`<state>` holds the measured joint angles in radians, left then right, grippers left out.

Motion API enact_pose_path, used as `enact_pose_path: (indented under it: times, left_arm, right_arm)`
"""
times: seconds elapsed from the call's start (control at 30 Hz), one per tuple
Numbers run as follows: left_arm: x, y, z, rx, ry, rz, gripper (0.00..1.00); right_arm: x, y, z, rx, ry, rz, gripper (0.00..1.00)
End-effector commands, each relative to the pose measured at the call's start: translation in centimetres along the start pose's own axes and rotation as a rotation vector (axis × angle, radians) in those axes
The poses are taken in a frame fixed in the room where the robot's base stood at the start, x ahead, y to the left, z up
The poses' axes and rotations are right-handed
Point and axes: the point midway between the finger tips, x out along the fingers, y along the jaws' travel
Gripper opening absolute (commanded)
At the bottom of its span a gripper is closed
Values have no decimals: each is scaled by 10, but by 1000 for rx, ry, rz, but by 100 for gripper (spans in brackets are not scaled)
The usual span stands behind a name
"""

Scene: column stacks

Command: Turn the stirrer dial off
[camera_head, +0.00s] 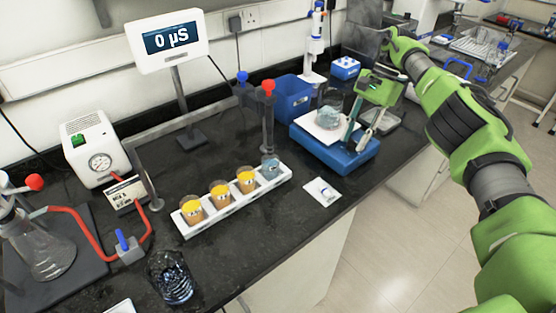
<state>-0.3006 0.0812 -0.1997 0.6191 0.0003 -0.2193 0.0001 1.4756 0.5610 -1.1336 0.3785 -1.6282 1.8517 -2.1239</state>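The stirrer (349,160) is a blue block with a white top plate, at the right of the black bench near its front edge. A glass beaker (329,117) stands on the plate. My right gripper (358,138) reaches in from the right and points down at the stirrer's right side. Its two fingers are apart, with nothing visible between them. I cannot tell whether a fingertip touches the stirrer. I cannot make out the dial; the gripper covers part of the stirrer's right side. My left gripper is not in view.
A white rack (236,209) with several cups stands left of the stirrer. A small white card (322,191) lies in front of it. A blue bin (292,97) and a pipette stand (315,42) are behind. The bench front between rack and stirrer is mostly clear.

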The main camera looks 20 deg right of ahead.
Motion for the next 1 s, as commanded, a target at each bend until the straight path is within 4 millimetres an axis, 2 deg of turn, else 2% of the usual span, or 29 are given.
enact_pose_path:
  times: [0.37,1.0]
  left_arm:
    - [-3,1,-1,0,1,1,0]
    - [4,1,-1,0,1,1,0]
  right_arm:
    - [1,3,-1,173,0,-70,28]
    - [3,5,0,687,2,-285,28]
